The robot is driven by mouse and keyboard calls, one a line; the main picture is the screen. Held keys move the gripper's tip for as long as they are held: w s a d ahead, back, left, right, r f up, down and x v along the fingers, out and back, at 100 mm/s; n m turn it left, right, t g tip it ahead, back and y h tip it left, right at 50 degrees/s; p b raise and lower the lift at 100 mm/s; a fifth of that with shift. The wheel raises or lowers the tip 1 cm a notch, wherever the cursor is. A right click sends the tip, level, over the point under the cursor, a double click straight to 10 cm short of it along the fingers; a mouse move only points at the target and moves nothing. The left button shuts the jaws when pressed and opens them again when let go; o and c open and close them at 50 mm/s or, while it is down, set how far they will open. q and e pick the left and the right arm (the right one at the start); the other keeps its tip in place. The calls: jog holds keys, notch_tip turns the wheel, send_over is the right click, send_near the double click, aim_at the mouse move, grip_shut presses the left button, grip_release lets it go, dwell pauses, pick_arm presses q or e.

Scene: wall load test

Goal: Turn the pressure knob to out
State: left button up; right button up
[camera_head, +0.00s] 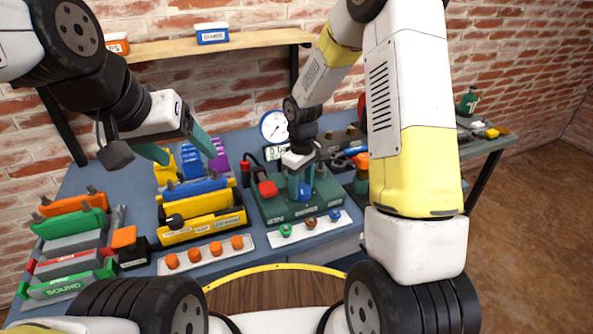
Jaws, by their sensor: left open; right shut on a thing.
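A green test unit (272,212) stands on the bench, with a round white gauge (274,127) and a small display (275,153) behind it. My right gripper (300,188) points down over this unit. Its teal fingers are shut on a blue knob (305,193), which I take to be the pressure knob. The fingers and wrist partly hide the knob, and its marking is too small to read. My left gripper (190,157) is open and empty, above the back left of the bench, apart from the unit.
A red part (268,189) sits on the unit left of my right gripper. A yellow case (205,222), coloured tools (75,222) and a strip with orange knobs (205,254) stand left. A strip with small knobs (310,226) lies in front. A wooden shelf (215,45) hangs above.

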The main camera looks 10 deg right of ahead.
aim_at(301, 188)
jog(key=shift+n, duration=1.6)
jog(key=o, duration=1.4)
jog(key=shift+c, duration=0.2)
jog(key=shift+r, duration=3.95)
